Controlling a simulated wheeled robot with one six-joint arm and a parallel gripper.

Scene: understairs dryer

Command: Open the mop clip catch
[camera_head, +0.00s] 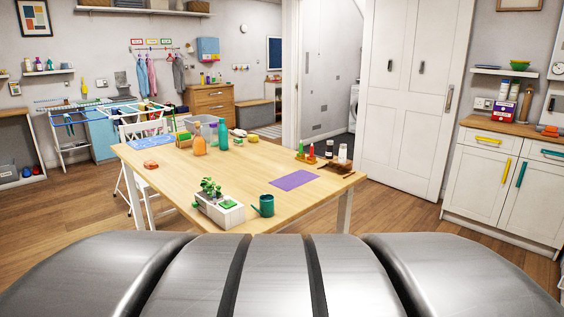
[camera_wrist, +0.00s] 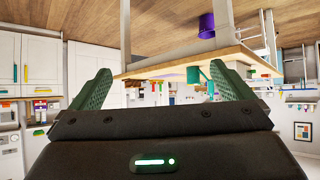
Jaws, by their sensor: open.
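I cannot make out a mop or a mop clip catch for certain in either view. Small fittings show on the pale wall (camera_head: 318,85) beyond the doorway in the head view, too small to identify. My gripper (camera_wrist: 165,84) shows in the wrist view, its two dark green fingers wide apart with nothing between them. The wrist picture is upside down. The wooden table (camera_wrist: 185,62) appears beyond the fingers, apart from them. The gripper is not visible in the head view.
The wooden table (camera_head: 245,173) stands ahead, bearing a planter (camera_head: 217,208), a green watering can (camera_head: 265,206), bottles and a purple mat (camera_head: 294,180). A white door (camera_head: 405,100) and cabinet (camera_head: 484,183) stand at right. A drying rack (camera_head: 105,113) is at left. Floor is clear right of the table.

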